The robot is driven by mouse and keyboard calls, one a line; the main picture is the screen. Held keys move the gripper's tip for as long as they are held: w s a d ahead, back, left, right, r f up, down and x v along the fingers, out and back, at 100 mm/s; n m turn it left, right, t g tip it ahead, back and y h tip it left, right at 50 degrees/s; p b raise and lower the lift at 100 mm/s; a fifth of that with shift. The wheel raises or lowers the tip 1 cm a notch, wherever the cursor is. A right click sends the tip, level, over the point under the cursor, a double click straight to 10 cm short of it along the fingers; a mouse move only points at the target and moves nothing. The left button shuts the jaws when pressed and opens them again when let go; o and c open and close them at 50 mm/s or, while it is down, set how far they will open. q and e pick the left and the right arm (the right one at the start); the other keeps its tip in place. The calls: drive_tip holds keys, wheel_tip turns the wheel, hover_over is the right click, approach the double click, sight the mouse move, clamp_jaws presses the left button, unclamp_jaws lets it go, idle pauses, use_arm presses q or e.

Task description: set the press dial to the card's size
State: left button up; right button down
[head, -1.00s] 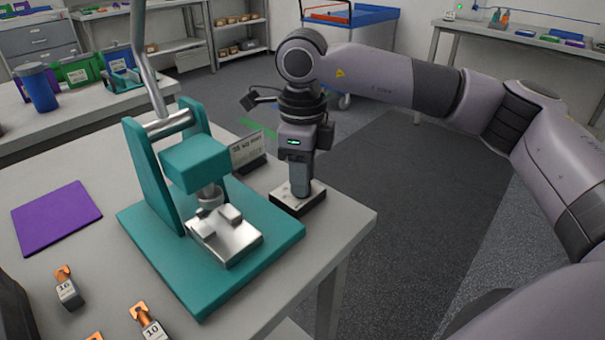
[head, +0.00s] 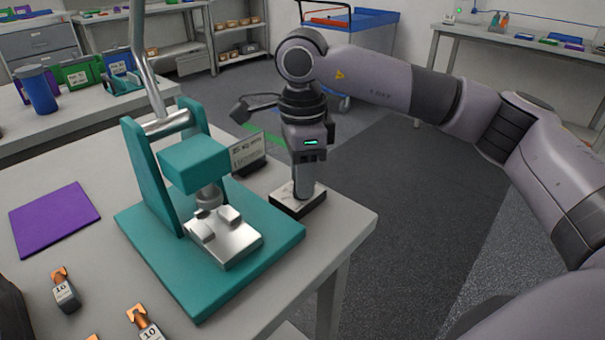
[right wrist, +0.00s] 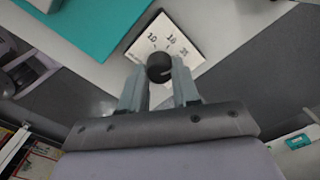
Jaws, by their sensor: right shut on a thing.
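The press dial is a dark round knob (right wrist: 159,67) on a white-topped plate (right wrist: 148,42) with printed size numbers, 10 and 16 among them. The plate (head: 285,200) sits at the table's right corner in the head view. My right gripper (right wrist: 160,80) points down and is shut on the knob, which hides much of the knob in the head view. The card (head: 247,152) stands in a dark holder behind the press; its print is too small to read. The teal press (head: 255,250) with its metal bed stands left of the dial. My left gripper is not in view.
Copper-topped blocks marked 16 (head: 65,292) and 10 (head: 146,326) stand at the front left. A purple mat (head: 55,218) lies at the left. Another bench (head: 80,128) with a blue cup and bins is behind. Open floor lies to the right.

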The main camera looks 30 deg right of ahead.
drive_tip(key=shift+r, duration=0.1)
drive_tip(key=c, duration=0.8)
unclamp_jaws()
wheel_tip(320, 180, up, 7)
drive_tip(key=shift+r, duration=0.1)
